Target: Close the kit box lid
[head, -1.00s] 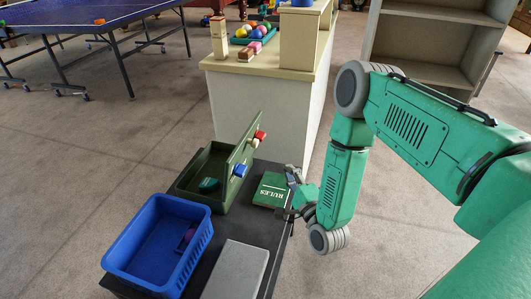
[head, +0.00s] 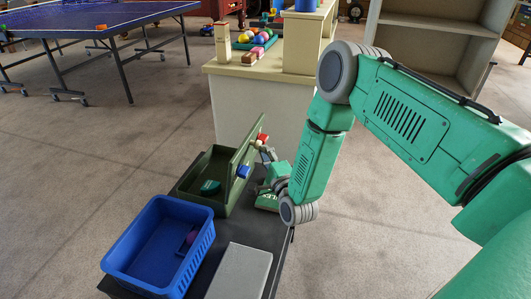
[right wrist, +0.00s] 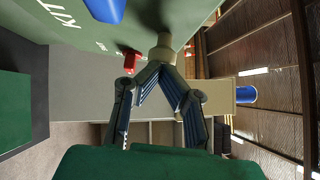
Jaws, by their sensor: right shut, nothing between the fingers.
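The green kit box (head: 206,178) sits on the dark table with its lid (head: 240,160) standing open, roughly upright. A dark green item (head: 210,187) lies inside the box. The lid's outer face carries a blue knob (head: 244,171) and a red knob (head: 262,138). In the right wrist view the lid (right wrist: 80,30) shows "KIT" lettering, a red knob (right wrist: 131,60) and a beige knob (right wrist: 164,48). My right gripper (head: 266,153) is shut and empty on the lid's outer side. Its fingertips (right wrist: 158,66) appear close to the beige knob; contact is unclear.
A blue basket (head: 150,250) and a grey box (head: 240,272) stand in front on the dark table. A green book (head: 268,202) lies partly under my right arm. A cream counter (head: 245,70) with balls stands behind. Open floor lies to the left.

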